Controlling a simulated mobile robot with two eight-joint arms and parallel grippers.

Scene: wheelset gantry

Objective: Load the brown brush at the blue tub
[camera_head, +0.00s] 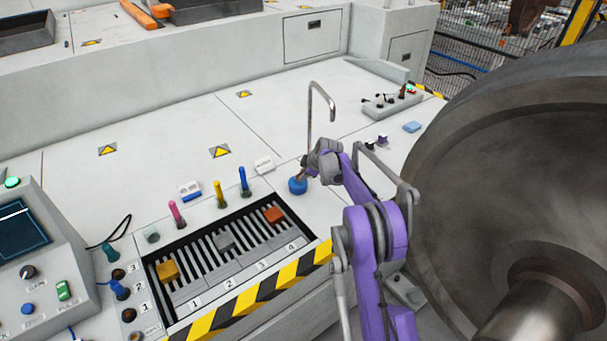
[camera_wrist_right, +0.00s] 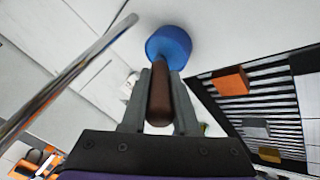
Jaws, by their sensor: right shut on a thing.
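The blue tub (camera_head: 298,186) stands on the white deck just behind the slotted tray's right end. It also shows at the top of the right wrist view (camera_wrist_right: 170,42). My right gripper (camera_head: 304,174) is above the tub, with its arm coming in from the right. In the right wrist view it is shut on the brown brush (camera_wrist_right: 159,95), whose handle lies between the two fingers. The brush's far end reaches the tub; the bristles are hidden, so I cannot tell how deep they are. My left gripper is not in view.
A bent metal pipe (camera_head: 309,120) stands close behind the tub. The slotted tray (camera_head: 245,296) with numbered lanes and coloured blocks is in front, and pink, yellow and blue pegs stand behind it. A large grey wheel (camera_head: 520,160) fills the right. The deck behind is mostly clear.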

